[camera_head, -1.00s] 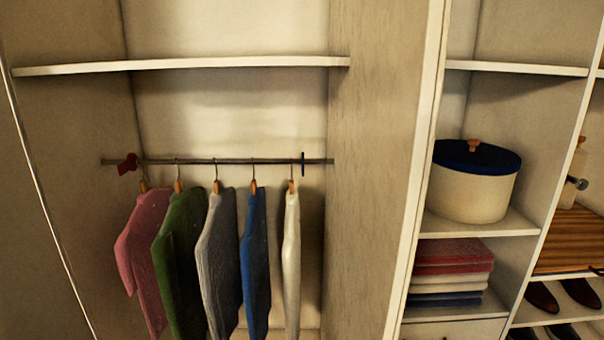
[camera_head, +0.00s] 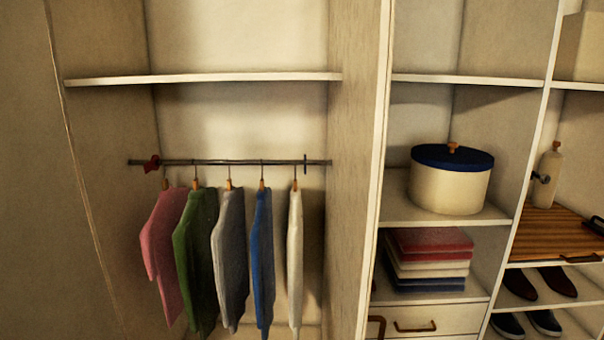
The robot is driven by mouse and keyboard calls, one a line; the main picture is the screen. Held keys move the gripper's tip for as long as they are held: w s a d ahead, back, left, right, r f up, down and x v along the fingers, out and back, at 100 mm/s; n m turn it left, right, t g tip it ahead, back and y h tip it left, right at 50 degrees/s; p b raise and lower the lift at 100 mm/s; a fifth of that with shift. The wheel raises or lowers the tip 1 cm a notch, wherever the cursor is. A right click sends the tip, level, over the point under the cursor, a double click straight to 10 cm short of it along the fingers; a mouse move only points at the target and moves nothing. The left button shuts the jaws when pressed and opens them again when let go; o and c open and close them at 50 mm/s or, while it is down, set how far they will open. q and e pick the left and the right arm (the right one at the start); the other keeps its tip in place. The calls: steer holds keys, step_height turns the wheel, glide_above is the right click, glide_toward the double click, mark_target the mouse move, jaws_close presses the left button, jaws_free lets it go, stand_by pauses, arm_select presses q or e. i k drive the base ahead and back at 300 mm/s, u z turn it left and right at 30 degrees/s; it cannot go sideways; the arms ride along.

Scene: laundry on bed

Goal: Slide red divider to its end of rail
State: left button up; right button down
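The red divider (camera_head: 152,164) sits on the hanging rail (camera_head: 230,162) near its left end, left of all the hangers. A dark blue divider (camera_head: 305,164) sits on the same rail near its right end. Between them hang a pink garment (camera_head: 164,245), a green one (camera_head: 197,262), a grey one (camera_head: 229,260), a blue one (camera_head: 262,260) and a cream one (camera_head: 295,258). A short piece of rail shows left of the red divider. Neither of my grippers is in view.
A shelf (camera_head: 200,79) runs above the rail. Right of the partition (camera_head: 372,150), a cream box with blue lid (camera_head: 450,180) stands above folded clothes (camera_head: 428,260) and a drawer (camera_head: 420,321). Shoes (camera_head: 540,284) sit at far right.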

mark_target(150, 165)
steer(key=z, duration=4.8)
steer(key=k, duration=0.1)
steer(key=u, duration=3)
steer(key=k, duration=1.15)
steer(key=u, duration=3.55)
steer(key=k, duration=0.1)
steer(key=z, duration=1.7)
steer(key=i, duration=1)
steer(key=z, duration=0.1)
